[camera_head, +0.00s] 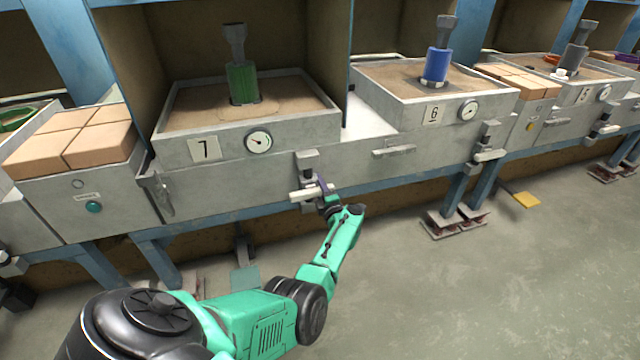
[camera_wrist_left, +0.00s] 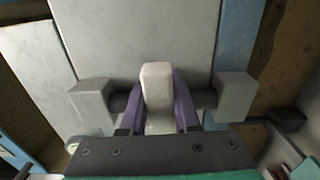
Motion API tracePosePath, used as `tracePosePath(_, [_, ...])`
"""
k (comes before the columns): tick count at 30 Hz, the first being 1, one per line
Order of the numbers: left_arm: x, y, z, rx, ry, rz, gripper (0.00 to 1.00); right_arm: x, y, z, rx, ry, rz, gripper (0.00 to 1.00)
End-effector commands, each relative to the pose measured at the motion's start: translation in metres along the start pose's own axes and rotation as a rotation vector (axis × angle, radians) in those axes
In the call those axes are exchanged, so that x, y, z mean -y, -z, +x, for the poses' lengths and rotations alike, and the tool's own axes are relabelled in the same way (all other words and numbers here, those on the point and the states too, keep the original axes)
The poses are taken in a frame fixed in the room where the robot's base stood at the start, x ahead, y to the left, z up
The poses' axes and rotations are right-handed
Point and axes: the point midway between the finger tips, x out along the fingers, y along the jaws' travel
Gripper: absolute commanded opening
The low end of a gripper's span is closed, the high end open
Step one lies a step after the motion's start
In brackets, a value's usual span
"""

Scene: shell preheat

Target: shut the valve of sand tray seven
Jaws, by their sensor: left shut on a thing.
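Sand tray seven (camera_head: 230,120) carries a plate with a 7 and a round gauge, and a green cylinder (camera_head: 241,82) stands in its sand. Below its right corner is its valve, with a pale lever handle (camera_head: 307,193) lying about level in the head view. My left gripper (camera_head: 324,194) is at that handle. In the left wrist view the pale handle (camera_wrist_left: 157,92) is between the two purple fingers of my left gripper (camera_wrist_left: 159,105), which are shut on it. A dark shaft runs between grey blocks behind the handle. My right gripper is in neither view.
Tray six (camera_head: 435,108) with a blue cylinder stands to the right, with its own valve (camera_head: 487,150) below. Bricks (camera_head: 75,140) lie at the left. A latch (camera_head: 160,190) juts from the front left of tray seven. The floor (camera_head: 500,280) at the right is largely clear.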

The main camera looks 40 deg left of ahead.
Motion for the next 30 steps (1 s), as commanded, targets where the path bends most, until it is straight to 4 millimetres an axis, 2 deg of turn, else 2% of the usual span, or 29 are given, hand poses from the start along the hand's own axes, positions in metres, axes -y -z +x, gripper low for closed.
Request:
tracePosePath(18, [0.0044,-0.0005,-0.0015,0.002,0.005,0.054,0.00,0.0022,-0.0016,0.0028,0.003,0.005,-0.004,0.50])
tracePosePath(19, [0.0045,-0.0005,-0.0015,0.002,0.005,0.054,0.34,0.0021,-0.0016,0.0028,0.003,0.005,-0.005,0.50])
tracePosePath(21, [0.0042,-0.0004,-0.0013,0.002,0.004,0.054,0.60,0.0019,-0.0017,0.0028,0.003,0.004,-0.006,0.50])
tracePosePath(30, [0.0025,-0.0001,-0.0005,0.001,0.002,0.050,0.60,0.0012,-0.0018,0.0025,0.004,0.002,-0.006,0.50])
